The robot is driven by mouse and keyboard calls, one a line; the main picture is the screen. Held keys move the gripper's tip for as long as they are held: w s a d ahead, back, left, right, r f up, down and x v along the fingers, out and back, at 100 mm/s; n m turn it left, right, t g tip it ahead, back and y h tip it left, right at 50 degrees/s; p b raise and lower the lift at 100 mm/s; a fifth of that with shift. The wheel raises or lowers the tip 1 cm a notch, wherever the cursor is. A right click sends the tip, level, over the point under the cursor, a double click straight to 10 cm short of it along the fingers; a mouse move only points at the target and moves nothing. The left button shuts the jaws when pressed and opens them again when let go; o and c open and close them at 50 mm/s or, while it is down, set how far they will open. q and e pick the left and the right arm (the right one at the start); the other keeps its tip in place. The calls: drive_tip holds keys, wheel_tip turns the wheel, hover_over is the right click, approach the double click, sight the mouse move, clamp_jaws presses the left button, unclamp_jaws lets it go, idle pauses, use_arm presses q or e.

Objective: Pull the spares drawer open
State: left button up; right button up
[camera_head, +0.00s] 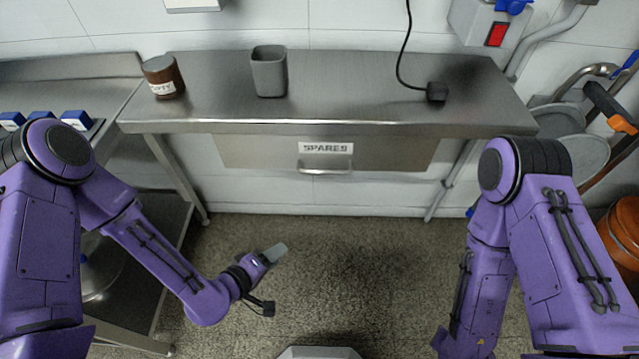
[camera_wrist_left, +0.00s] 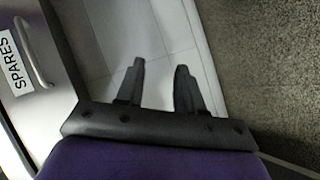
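The spares drawer (camera_head: 250,152) is a metal front under the steel table, closed as far as I can see, with a white SPARES label (camera_head: 326,148) and a bar handle (camera_head: 325,171) below it. The drawer also shows at the left of the left wrist view, with its handle (camera_wrist_left: 35,52). My left gripper (camera_head: 279,251) is below and in front of the drawer, apart from the handle. In the left wrist view its two fingers (camera_wrist_left: 158,84) are spread with nothing between them. My right arm is at the right of the head view; its gripper is not visible.
The steel table (camera_head: 350,90) carries a brown jar (camera_head: 163,77), a grey cup (camera_head: 269,71) and a black plug (camera_head: 436,91) on a cable. A side bench (camera_head: 110,92) stands at left. An orange bin (camera_head: 625,235) is at right. The floor before the drawer is clear.

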use_arm(q)
drive_tip(key=w+d+r+m+t+h+b, duration=0.1)
drive_tip(key=w+d+r+t+h, duration=0.1)
drive_tip(key=w+r+h, duration=0.3)
drive_tip(key=w+d+r+t+h+b, duration=0.2)
drive_tip(key=r, duration=0.5)
drive_tip(key=p+x, duration=0.1)
drive_tip(key=x, duration=0.9)
drive_tip(key=shift+d+r, duration=0.2)
drive_tip(key=shift+d, duration=0.15)
use_arm(e)
wheel_tip(320, 180, down, 3)
drive_tip(key=shift+f, duration=0.2)
use_arm(q)
drive_tip(key=shift+w, duration=0.1)
clamp_jaws()
